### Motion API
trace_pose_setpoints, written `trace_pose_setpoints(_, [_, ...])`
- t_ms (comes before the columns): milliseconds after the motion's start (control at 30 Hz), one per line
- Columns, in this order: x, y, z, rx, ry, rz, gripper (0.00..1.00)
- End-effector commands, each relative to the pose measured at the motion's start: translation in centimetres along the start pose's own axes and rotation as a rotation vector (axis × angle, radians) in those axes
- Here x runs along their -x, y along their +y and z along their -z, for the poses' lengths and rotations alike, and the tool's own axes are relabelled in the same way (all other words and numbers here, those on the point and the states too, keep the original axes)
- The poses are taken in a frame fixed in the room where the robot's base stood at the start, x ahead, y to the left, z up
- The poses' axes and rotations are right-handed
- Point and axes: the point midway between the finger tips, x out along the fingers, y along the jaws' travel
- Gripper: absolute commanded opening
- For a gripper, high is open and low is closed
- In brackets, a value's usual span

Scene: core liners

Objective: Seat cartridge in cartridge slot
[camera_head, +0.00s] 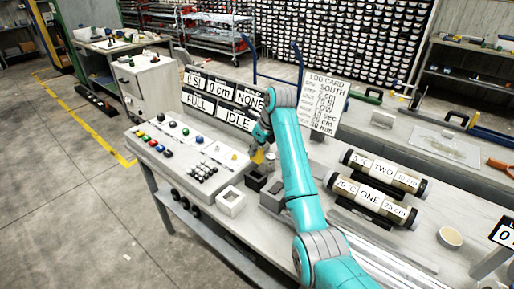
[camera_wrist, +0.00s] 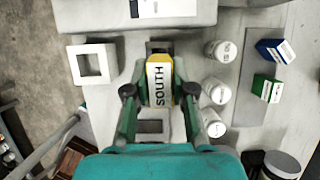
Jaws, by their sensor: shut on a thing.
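The cartridge (camera_wrist: 159,80) is a small block with a white face marked SOUTH and yellow sides. My gripper (camera_wrist: 160,91) is shut on it, one green finger on each side. In the head view my gripper (camera_head: 262,140) hangs over the bench, with the yellow of the cartridge (camera_head: 258,157) below it. Under it stands a dark block (camera_head: 256,181), with a grey block (camera_head: 272,196) nearer. In the wrist view a dark opening (camera_wrist: 159,46) lies just beyond the cartridge and partly behind it. Another recessed block (camera_wrist: 152,127) lies between the fingers. I cannot tell which one is the cartridge slot.
A white open square box (camera_wrist: 92,63) stands left of the cartridge; it also shows in the head view (camera_head: 231,202). White lidded jars (camera_wrist: 221,51) and blue and green boxes (camera_wrist: 267,87) stand to the right. A sloped button console (camera_head: 187,150) and display panels (camera_head: 222,100) stand left and behind.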

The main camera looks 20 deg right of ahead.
Motion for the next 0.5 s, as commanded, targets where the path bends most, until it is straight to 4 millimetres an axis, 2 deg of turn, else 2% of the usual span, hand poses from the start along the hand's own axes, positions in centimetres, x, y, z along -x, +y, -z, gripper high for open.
trace_pose_setpoints(267, [-0.6, 0.0, 0.1, 0.001, -0.003, -0.001, 0.00])
trace_pose_setpoints(500, [-2.3, 0.0, 0.9, 0.001, -0.001, -0.002, 0.00])
